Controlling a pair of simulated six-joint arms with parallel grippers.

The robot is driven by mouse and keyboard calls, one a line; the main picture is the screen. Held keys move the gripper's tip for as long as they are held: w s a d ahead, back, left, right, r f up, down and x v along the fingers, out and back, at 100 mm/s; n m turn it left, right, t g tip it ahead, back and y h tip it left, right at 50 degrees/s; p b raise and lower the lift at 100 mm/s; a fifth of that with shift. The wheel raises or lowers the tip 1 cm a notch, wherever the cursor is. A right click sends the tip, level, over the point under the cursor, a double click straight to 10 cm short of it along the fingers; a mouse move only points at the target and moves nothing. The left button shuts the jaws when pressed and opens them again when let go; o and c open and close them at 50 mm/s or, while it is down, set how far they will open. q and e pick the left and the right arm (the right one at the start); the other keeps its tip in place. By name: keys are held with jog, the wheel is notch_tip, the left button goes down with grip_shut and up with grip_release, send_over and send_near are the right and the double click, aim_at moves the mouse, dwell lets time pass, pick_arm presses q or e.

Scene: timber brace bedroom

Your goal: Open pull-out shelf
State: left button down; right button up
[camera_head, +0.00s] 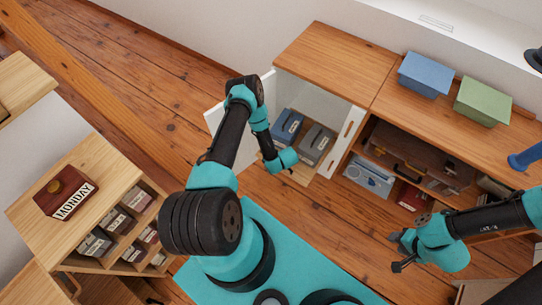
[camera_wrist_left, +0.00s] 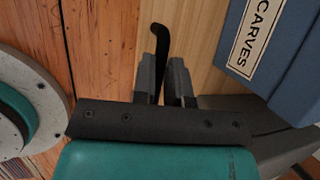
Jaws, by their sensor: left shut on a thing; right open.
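The light-wood pull-out shelf (camera_head: 301,174) shows at the front of the open white-doored cabinet (camera_head: 325,98) in the head view. It carries a blue box (camera_head: 287,126) and a grey box (camera_head: 315,144). In the left wrist view, the shelf's pale wood (camera_wrist_left: 201,45) lies beside a thin black handle (camera_wrist_left: 160,42) with a bent end. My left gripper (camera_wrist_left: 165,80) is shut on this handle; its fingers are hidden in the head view. The blue box, labelled "CARVES", shows close to the right (camera_wrist_left: 275,55). My right gripper (camera_head: 396,253) is open and empty over the floor.
Blue (camera_head: 425,75) and green (camera_head: 483,101) lidded boxes stand on the cabinet top. A radio (camera_head: 369,178) sits in the neighbouring compartment. A cubby unit (camera_head: 120,190) with a "MONDAY" box (camera_head: 64,192) stands at the left. Wooden floor lies before the cabinet.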

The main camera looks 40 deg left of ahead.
pick_arm(q)
jog(key=shift+s, duration=0.25)
jog(key=c, duration=1.1)
grip_release()
jog(key=shift+c, duration=0.2)
jog(key=shift+r, duration=0.1)
jog(key=v, duration=1.7)
jog(key=shift+s+d+r, duration=0.1)
